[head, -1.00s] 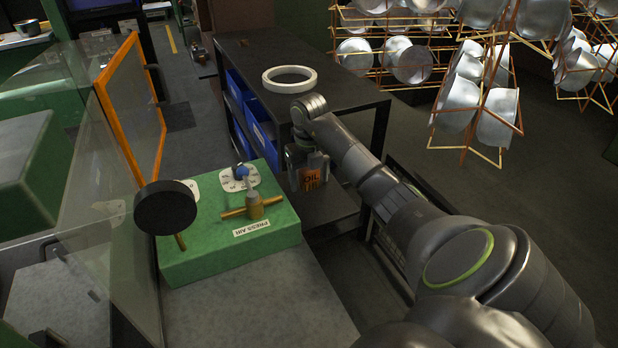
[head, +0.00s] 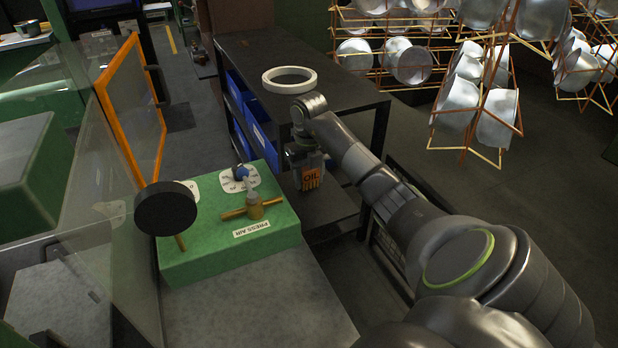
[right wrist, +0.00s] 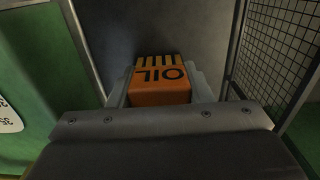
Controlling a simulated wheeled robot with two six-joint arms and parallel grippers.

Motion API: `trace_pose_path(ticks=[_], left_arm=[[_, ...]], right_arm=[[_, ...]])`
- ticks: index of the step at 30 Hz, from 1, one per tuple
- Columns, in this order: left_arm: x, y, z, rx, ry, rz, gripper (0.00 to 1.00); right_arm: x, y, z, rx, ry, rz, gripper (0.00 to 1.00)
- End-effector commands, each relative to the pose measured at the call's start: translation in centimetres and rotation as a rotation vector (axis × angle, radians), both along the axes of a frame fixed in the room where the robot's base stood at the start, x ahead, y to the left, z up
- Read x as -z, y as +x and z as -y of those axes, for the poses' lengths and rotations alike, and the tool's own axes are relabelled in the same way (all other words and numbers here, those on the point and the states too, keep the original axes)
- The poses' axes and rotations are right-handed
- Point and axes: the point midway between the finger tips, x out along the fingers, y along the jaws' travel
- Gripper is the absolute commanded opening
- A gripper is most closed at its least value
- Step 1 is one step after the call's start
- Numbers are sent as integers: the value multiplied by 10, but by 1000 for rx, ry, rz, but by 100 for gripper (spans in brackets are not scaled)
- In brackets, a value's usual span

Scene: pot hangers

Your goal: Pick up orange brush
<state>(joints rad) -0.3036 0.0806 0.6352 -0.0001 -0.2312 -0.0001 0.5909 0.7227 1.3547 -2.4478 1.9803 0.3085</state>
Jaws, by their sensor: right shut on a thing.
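The orange brush (head: 311,177) is a small orange block with black "OIL" lettering and dark stripes. It also shows in the right wrist view (right wrist: 160,90), between the two pale fingers. My right gripper (head: 308,165) is shut on it, with one finger on each side. The block hangs from the gripper beside the dark shelf unit, to the right of the green box. The wrist mount hides the near part of the grip in the right wrist view. My left gripper is not in view.
A green box (head: 215,262) with a brass valve and gauges stands left of the gripper. The dark shelf unit (head: 345,92) carries a white ring (head: 289,79) on top and blue bins (head: 257,122) below. Pots hang on orange racks (head: 480,100) at the right.

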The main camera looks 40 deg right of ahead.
Motion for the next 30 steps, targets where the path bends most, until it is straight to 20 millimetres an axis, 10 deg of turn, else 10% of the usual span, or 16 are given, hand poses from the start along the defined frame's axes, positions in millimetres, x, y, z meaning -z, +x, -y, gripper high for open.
trace_pose_path(ticks=[18,30], left_arm=[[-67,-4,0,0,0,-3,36],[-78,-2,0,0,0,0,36]], right_arm=[[-83,0,0,0,0,1,21],[-94,0,0,0,0,1,21]])
